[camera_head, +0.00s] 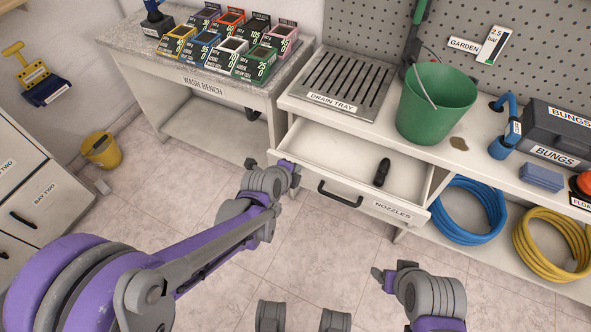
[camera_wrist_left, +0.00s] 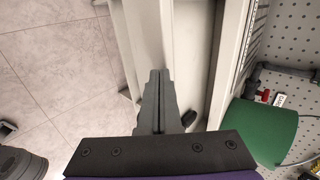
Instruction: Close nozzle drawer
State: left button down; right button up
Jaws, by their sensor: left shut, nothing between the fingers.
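The nozzle drawer (camera_head: 330,152) is pulled out from the white bench, and its front with the "NOZZLES" label (camera_head: 392,210) and dark handle (camera_head: 338,194) faces me. A black nozzle (camera_head: 382,172) lies inside towards the right. My left gripper (camera_head: 287,166) is at the drawer's left front corner, shut and empty. In the left wrist view its closed fingers (camera_wrist_left: 158,84) overlap the drawer front (camera_wrist_left: 148,35); I cannot tell whether they touch it. My right gripper (camera_head: 384,276) is low at the right, in front of the drawer and apart from it; its jaws are unclear.
A drain tray (camera_head: 345,84) and green bucket (camera_head: 432,108) stand on the bench above the drawer. Blue hose (camera_head: 470,237) and yellow hose (camera_head: 552,272) coils lie below right. The wash bench (camera_head: 208,88) stands left. The tiled floor before the drawer is clear apart from my arms.

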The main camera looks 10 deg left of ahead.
pick_arm(q)
send_over(317, 147)
dwell(0.6)
jog(key=shift+s, duration=0.1)
